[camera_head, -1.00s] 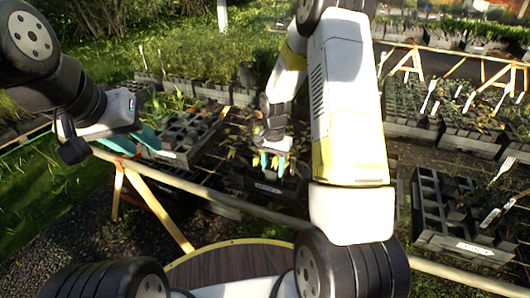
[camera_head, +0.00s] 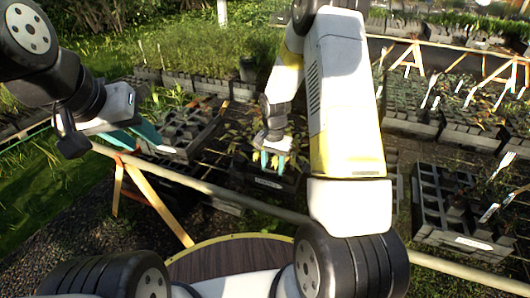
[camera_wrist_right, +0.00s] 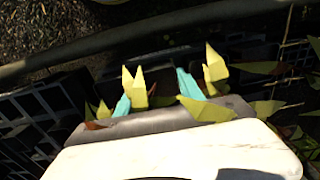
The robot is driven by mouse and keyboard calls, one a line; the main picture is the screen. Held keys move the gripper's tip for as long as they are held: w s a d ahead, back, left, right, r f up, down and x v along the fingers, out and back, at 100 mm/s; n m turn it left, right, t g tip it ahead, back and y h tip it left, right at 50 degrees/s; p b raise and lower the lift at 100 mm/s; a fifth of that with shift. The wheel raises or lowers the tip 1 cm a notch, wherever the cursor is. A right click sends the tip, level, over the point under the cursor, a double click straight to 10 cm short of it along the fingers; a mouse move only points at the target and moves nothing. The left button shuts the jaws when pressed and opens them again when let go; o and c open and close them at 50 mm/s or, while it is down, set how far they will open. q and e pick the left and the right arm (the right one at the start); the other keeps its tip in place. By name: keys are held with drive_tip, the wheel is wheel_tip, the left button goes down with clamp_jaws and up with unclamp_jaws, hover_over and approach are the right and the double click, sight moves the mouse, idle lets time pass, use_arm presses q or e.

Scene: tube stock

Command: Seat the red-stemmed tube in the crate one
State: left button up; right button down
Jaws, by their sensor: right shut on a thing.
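My right gripper (camera_head: 273,163) points down over the dark labelled crate (camera_head: 268,184) at the middle. Its teal fingers are closed on a tube that is mostly hidden; yellow-green leaves (camera_wrist_right: 134,86) show around the fingers in the right wrist view. The stem's colour and the tube's lower end are hidden, so I cannot tell how deep it sits or whether it touches the crate. The crate labels are too small to read. My left gripper (camera_head: 136,137) is empty at the left, its teal fingers apart, near the left grey crate (camera_head: 207,128).
A right-hand crate (camera_head: 465,241) with open cells and white tags stands beyond my right arm. A pale rail (camera_head: 225,197) runs across in front of the crates. More seedling trays fill the benches behind. A round wooden top (camera_head: 222,256) is below.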

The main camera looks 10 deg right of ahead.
drive_tip(key=shift+f, duration=0.15)
drive_tip(key=c, duration=0.7)
unclamp_jaws()
drive_tip(key=shift+o, duration=0.2)
drive_tip(key=shift+r, duration=3.9)
